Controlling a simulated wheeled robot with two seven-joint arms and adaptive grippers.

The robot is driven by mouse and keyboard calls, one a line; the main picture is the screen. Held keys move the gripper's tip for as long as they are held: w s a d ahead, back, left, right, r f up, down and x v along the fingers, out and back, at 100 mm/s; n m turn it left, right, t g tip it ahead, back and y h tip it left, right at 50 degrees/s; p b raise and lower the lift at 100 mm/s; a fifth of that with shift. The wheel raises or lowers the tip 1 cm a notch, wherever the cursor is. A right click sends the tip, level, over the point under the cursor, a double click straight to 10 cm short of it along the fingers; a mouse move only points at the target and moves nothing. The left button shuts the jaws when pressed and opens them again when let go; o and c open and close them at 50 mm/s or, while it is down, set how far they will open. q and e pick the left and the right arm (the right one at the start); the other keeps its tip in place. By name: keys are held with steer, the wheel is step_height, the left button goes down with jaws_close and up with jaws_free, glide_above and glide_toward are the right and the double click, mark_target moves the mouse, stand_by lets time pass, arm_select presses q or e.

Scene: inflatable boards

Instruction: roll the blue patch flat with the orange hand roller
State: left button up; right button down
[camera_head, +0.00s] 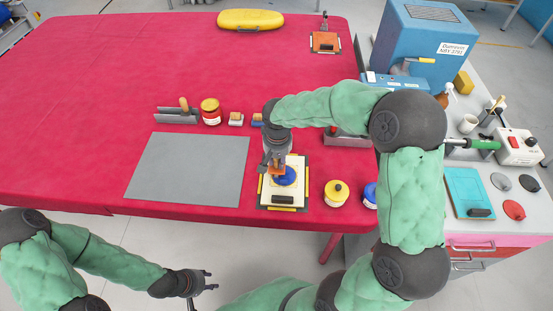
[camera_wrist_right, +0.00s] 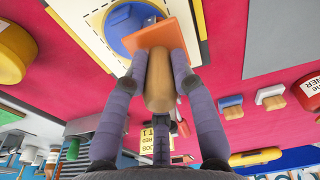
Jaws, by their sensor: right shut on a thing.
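The blue patch (camera_head: 289,178) lies on a cream board (camera_head: 268,191) with yellow edge strips, near the table's front edge. My right gripper (camera_head: 276,165) is above the patch, pointing down. It is shut on the wooden handle of the orange hand roller (camera_wrist_right: 160,82). In the right wrist view, the roller's orange head overlaps part of the blue patch (camera_wrist_right: 124,22). I cannot tell whether they touch. The gripper and roller hide part of the patch in the head view. My left gripper (camera_head: 208,280) is open and empty, out in front of the table.
A grey sheet (camera_head: 188,170) lies left of the board. A yellow-lidded jar (camera_head: 336,193) stands to its right. A red jar (camera_head: 210,111) and small wooden-handled blocks (camera_head: 236,119) stand behind. A side bench with a blue machine (camera_head: 424,45) is at right. The table's far left is clear.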

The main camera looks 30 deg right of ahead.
steer(key=shift+s+d, duration=0.45)
steer(key=shift+d, duration=0.2)
steer(key=shift+s+d, duration=0.6)
steer(key=shift+d, duration=0.3)
steer(key=shift+s+d, duration=0.45)
steer(key=shift+d, duration=0.3)
step_height(320, 180, up, 7)
steer(key=p, duration=0.5)
